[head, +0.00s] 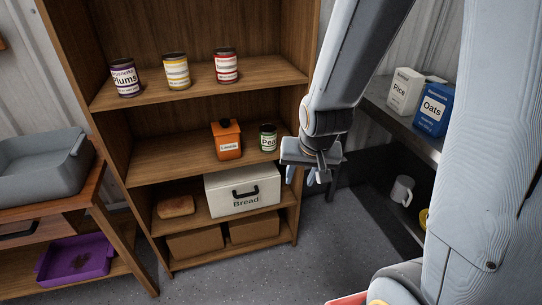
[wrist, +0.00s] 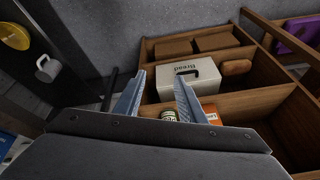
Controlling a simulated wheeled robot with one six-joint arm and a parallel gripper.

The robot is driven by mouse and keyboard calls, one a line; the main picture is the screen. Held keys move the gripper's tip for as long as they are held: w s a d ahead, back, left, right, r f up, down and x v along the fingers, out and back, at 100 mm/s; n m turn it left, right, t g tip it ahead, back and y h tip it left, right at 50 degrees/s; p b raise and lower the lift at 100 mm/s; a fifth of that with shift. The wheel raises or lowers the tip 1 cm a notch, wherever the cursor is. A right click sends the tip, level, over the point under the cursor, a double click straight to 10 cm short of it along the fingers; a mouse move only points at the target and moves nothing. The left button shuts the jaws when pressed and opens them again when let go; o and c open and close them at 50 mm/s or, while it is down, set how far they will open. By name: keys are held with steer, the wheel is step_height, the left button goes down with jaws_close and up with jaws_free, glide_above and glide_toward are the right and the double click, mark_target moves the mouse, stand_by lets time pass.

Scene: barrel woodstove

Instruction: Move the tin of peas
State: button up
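The tin of peas (head: 268,138) is a small can with a dark green band and a pale label. It stands upright on the middle shelf of the wooden shelf unit, near its right end. My gripper (head: 302,177) is to the right of the tin, in front of the shelf's right side, and apart from it. In the wrist view my gripper (wrist: 160,76) has its two blue fingers spread with nothing held. The top of the tin (wrist: 169,115) shows between the fingers in that picture, partly hidden by the gripper body.
An orange canister (head: 227,141) stands just left of the tin. A white bread box (head: 242,193) is on the shelf below. Several cans, including plums (head: 124,78), stand on the shelf above. Rice (head: 404,92) and oats (head: 433,110) are on a grey shelf at right.

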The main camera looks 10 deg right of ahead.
steer(key=w+f+m+t+b, duration=0.1)
steer(key=w+f+m+b, duration=0.1)
steer(key=w+f, duration=0.1)
steer(key=w+f+m+t+b, duration=0.1)
steer(key=w+f+t, duration=0.1)
steer(key=w+f, duration=0.2)
steer(key=w+f+m+t+b, duration=0.2)
steer(key=w+f, duration=0.1)
steer(key=w, duration=0.3)
steer(key=shift+d+f+m+b, duration=0.15)
steer(key=shift+d+m+b, duration=0.05)
steer(key=shift+m+b, duration=0.1)
jaws_close()
steer(key=m+t+y+b, duration=0.1)
steer(key=m+t+b, duration=0.7)
steer(key=m, duration=0.1)
glide_toward(270, 149)
steer(key=shift+t, duration=0.3)
steer(key=w, duration=0.3)
steer(key=w+p, duration=0.1)
steer(key=w, duration=0.2)
steer(key=shift+w+a+f, duration=0.2)
steer(key=shift+f, duration=0.05)
